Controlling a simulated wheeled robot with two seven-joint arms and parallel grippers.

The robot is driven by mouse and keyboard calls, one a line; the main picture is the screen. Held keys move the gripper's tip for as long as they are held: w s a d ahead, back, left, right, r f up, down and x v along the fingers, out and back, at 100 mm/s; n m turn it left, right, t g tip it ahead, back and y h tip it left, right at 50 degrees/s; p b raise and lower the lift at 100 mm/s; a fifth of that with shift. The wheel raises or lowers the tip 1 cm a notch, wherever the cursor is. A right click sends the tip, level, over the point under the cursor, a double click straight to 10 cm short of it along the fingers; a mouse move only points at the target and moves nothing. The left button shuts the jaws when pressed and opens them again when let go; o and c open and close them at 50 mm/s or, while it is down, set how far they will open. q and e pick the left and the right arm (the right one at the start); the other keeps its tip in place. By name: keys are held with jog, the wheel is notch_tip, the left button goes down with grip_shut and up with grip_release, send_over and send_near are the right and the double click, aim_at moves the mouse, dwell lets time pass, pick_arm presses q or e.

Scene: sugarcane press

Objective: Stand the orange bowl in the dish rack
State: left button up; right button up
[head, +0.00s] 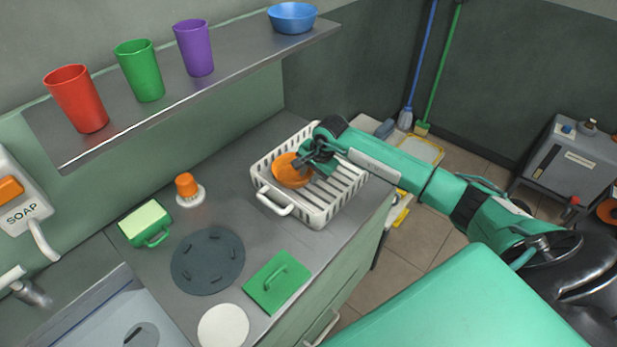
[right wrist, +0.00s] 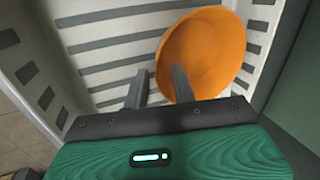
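The orange bowl (head: 290,172) is inside the white dish rack (head: 312,217), toward its left end in the head view. The bowl looks tilted; my right gripper hides part of its rim, and I cannot tell how its base rests on the slats. My right gripper (head: 312,160) is over the rack beside the bowl. In the right wrist view its fingers (right wrist: 158,82) are apart, with the orange bowl (right wrist: 207,50) beyond them and one finger overlapping its edge. Nothing is visibly clamped between them. My left gripper is out of view.
The rack's slotted walls surround the right gripper. A shelf (head: 230,62) with cups overhangs behind.

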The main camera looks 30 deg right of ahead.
jog(key=b+v, duration=0.1)
jog(key=v, duration=0.9)
jog(key=shift+s+r+b, duration=0.2)
jog(key=shift+b, duration=0.15)
